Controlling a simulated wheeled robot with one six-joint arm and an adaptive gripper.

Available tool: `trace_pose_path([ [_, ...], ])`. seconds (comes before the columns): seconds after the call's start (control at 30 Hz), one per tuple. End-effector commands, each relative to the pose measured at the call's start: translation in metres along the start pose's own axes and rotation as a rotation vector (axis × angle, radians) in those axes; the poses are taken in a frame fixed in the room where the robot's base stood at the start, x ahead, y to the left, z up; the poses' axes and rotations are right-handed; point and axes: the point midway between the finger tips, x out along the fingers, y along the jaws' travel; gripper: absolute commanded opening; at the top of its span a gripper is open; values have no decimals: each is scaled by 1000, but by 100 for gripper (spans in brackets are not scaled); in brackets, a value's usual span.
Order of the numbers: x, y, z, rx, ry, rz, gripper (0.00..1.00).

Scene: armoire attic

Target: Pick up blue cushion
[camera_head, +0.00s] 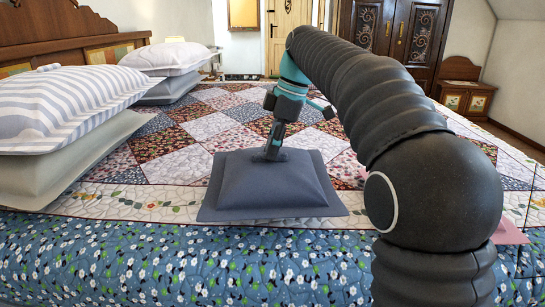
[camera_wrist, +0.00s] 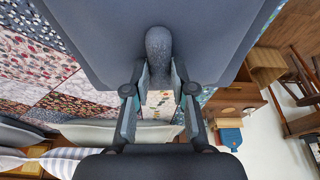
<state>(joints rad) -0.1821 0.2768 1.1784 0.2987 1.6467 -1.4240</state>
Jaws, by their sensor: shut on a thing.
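The blue cushion (camera_head: 264,190) is a square, grey-blue pillow with a raised middle and a flat rim. It shows level over the front part of the quilted bed. I cannot tell whether it touches the quilt. My gripper (camera_head: 273,152) comes down from above at the cushion's top, towards its far side. In the wrist view the cushion (camera_wrist: 230,28) fills the top of the picture. My gripper's fingers (camera_wrist: 160,72) are on either side of a rounded grey nub that stands out from the cushion, shut on it. The exact finger contact is partly hidden.
The bed has a patchwork quilt (camera_head: 182,155) with a blue floral border (camera_head: 150,262). Striped pillows (camera_head: 50,110) and a white pillow (camera_head: 168,56) lie at the left by the wooden headboard (camera_head: 45,25). A wardrobe (camera_head: 395,35) and small cabinet (camera_head: 465,95) stand behind.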

Motion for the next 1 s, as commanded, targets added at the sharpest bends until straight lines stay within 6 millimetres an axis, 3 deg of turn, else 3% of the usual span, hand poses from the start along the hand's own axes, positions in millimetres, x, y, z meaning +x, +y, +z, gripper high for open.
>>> trace_pose_path([
  [0.03, -10, 4, -8, -3, 1, 2, 0],
  [0.33, -31, 39, -75, -4, 1, 0, 0],
  [0.53, -34, 51, -96, -2, 1, 2, 0],
  [1.0, -42, 61, -115, -1, 1, 2, 0],
])
